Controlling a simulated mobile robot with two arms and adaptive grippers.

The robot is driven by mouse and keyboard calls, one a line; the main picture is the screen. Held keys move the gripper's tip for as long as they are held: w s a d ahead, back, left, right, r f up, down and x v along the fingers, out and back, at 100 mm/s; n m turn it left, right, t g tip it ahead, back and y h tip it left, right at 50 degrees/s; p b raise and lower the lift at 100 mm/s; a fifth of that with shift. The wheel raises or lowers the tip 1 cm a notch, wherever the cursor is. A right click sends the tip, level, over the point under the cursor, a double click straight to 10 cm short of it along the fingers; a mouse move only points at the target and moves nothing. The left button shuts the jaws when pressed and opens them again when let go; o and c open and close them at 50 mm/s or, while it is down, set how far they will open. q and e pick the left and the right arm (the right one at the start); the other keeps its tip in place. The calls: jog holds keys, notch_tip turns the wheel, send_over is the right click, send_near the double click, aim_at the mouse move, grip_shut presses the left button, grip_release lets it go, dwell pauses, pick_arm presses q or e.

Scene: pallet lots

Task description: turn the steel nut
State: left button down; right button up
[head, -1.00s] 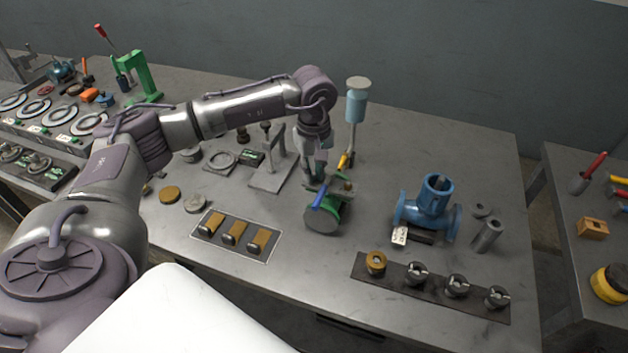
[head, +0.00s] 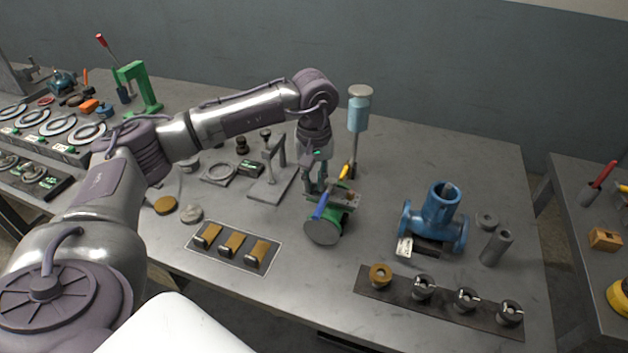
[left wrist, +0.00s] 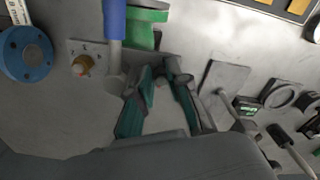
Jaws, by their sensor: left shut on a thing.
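My left gripper (head: 319,188) is pointed down beside the green fixture (head: 342,221) in the middle of the bench. Its two fingers also show in the left wrist view (left wrist: 162,75); they are closed in on a small grey piece, seemingly the steel nut, mostly hidden between the fingertips. A plate with a brass knob (left wrist: 83,65) sits left of that shaft. My right gripper is out of view.
A yellow-handled tool (head: 343,173) and a light-blue cylinder on a post (head: 359,108) stand close behind the gripper. A blue valve body (head: 436,220) stands to the right. A mat with several brass-topped blocks (head: 204,251) lies front left. Bare bench separates them.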

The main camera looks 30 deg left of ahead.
aim_at(314, 185)
pick_arm(q)
jog(key=c, duration=1.1)
grip_release()
jog(key=shift+s, duration=0.1)
notch_tip(314, 185, up, 7)
jog(key=shift+r, duration=0.1)
jog(key=shift+a+r, duration=0.1)
jog(key=shift+r, duration=0.35)
jog(key=shift+f, duration=0.1)
